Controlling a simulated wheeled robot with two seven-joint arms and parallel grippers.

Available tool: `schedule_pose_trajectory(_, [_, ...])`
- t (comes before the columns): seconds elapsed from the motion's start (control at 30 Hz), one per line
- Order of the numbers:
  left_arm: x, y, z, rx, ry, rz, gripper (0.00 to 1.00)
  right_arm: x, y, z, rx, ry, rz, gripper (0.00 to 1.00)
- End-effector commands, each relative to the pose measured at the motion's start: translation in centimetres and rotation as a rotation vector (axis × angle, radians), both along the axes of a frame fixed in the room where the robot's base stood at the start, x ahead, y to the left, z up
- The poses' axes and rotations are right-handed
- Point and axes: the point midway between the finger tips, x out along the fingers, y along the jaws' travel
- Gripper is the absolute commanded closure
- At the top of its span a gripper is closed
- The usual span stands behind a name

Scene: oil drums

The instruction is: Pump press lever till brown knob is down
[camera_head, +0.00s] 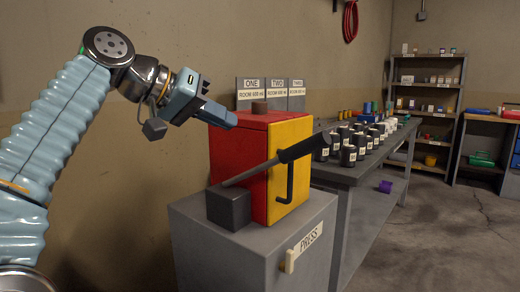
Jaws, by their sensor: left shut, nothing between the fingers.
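The red press box (238,160) with a yellow door (290,150) stands on a grey cabinet (215,240) labelled PRESS. The brown knob (259,107) stands up from the top of the box. The press lever (303,149) is a metal rod with a thick black grip. It slants up to the right from a dark block (229,207), across the front of the box. My left gripper (231,119) is shut and empty at the upper left edge of the box, left of the knob and away from the lever. I cannot tell whether its tips touch the box. My right gripper is not in view.
A grey workbench (350,172) to the right holds several dark and white cans. Signs (270,94) stand behind the box. Shelves (430,100) stand at the back, and a purple item (385,186) lies on the bench's lower shelf. The floor at right is clear.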

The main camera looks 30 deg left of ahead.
Motion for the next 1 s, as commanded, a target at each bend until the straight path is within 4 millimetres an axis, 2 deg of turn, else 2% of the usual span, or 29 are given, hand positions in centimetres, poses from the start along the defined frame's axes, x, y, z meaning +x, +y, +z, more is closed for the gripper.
schedule_pose_trajectory(0.3, [5.5, -2.4, -3.3, 0.000, 0.003, -0.002, 1.00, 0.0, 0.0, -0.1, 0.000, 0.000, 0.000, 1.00])
schedule_pose_trajectory(0.43, [5.7, -3.5, -5.3, 0.000, 0.001, -0.002, 1.00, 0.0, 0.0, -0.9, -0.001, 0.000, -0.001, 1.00])
schedule_pose_trajectory(0.6, [5.9, -4.2, -6.4, 0.000, 0.001, -0.001, 1.00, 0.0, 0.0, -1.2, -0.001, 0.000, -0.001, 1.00])
schedule_pose_trajectory(1.0, [6.0, -4.4, -6.6, 0.000, 0.000, 0.000, 1.00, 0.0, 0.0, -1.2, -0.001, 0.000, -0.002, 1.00])
